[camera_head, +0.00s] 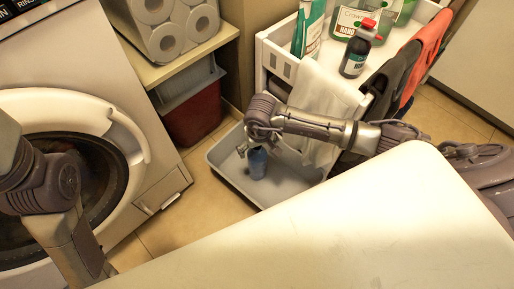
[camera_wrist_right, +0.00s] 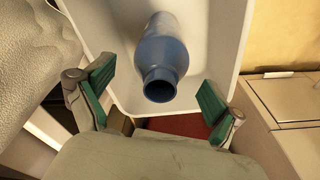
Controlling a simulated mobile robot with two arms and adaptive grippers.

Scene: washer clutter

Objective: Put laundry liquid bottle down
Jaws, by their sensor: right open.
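A blue bottle (camera_head: 257,164) stands in the grey tray (camera_head: 229,175) on the floor. In the right wrist view the bottle (camera_wrist_right: 162,45) shows its open neck pointing toward the camera, over the pale tray (camera_wrist_right: 215,40). My right gripper (camera_head: 254,141) is just above the bottle. In the right wrist view its green-padded fingers (camera_wrist_right: 155,88) are spread wide, one on each side of the neck, with gaps on both sides. The bottle's base contact is hard to make out. My left arm shows at the left, but its gripper is out of view.
A washing machine (camera_head: 165,190) with a round door stands at the left. A white cart (camera_head: 277,62) holds several bottles, including a dark one with a red cap (camera_head: 357,52); cloths (camera_head: 427,50) hang from it. A red bin (camera_head: 192,117) sits under the shelf.

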